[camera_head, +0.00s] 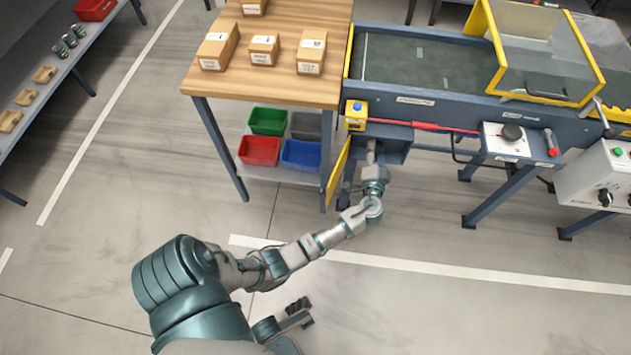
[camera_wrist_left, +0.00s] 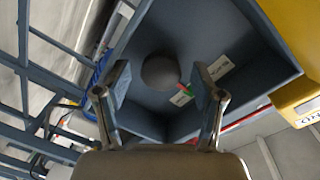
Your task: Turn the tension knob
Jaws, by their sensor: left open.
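A dark round knob (camera_wrist_left: 162,72) sits on the back wall inside an open blue-grey box (camera_wrist_left: 258,62). Red and green marks and small white labels are beside it. My left gripper (camera_wrist_left: 161,88) is open, with one finger on each side of the knob in the wrist view; I cannot tell whether they touch it. In the head view my left gripper (camera_head: 371,150) reaches into the box (camera_head: 397,150) under the conveyor's near left end, and the knob is hidden there.
The box's yellow door (camera_head: 337,173) hangs open on the left. A yellow button box (camera_head: 356,115) and a red cord (camera_head: 425,126) are above. A wooden table (camera_head: 275,85) with cartons stands left. Floor in front is clear.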

